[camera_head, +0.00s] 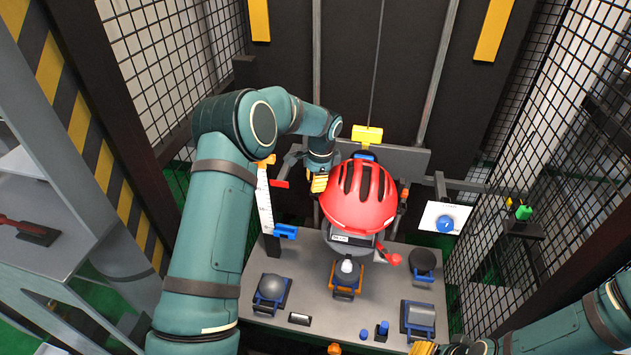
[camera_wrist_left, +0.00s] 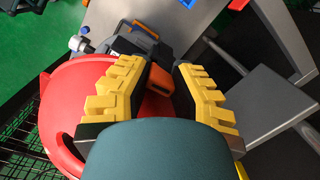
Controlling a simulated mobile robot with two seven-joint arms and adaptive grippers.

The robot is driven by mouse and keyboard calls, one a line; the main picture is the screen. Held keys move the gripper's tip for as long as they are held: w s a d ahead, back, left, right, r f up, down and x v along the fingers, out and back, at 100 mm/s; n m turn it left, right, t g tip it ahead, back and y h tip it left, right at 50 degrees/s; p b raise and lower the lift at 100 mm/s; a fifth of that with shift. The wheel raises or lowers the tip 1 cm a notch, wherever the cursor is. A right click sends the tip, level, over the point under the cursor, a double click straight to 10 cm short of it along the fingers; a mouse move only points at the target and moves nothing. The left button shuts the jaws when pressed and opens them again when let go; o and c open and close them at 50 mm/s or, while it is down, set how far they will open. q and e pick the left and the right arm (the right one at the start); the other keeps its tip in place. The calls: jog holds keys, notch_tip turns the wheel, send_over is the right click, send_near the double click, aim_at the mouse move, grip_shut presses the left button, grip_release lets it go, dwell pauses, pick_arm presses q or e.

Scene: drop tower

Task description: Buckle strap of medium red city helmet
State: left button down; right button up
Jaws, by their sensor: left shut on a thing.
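The red helmet (camera_head: 358,197) with dark vents sits on a grey headform (camera_head: 352,247) in the middle of the bench. It also shows at the left of the left wrist view (camera_wrist_left: 75,110). My left gripper (camera_head: 319,184) is at the helmet's left side. Its yellow fingers are shut on a small orange piece (camera_wrist_left: 158,83), seen between them in the left wrist view; whether it belongs to the strap I cannot tell. A red tab (camera_head: 393,259) hangs at the helmet's lower right. The rest of the strap is hidden. Only the yellow tip of my right gripper (camera_head: 424,348) shows, at the bottom edge.
The grey bench (camera_head: 315,285) holds a ball in a blue holder (camera_head: 271,288), a dark round pad (camera_head: 423,261) and a cylinder in a blue cradle (camera_head: 419,319). A ruler stand (camera_head: 265,208) is on the left, a dial plate (camera_head: 445,220) on the right. Mesh walls flank the tower.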

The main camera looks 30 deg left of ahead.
pick_arm(q)
jog(key=shift+f, duration=0.25)
jog(key=c, duration=0.9)
grip_release()
jog(key=shift+r, duration=0.1)
jog(key=r, duration=0.4)
jog(key=d+r, duration=0.1)
jog(key=r, duration=0.7)
jog(key=shift+w+d, duration=0.15)
jog(key=shift+w, duration=0.05)
jog(key=shift+f, duration=0.1)
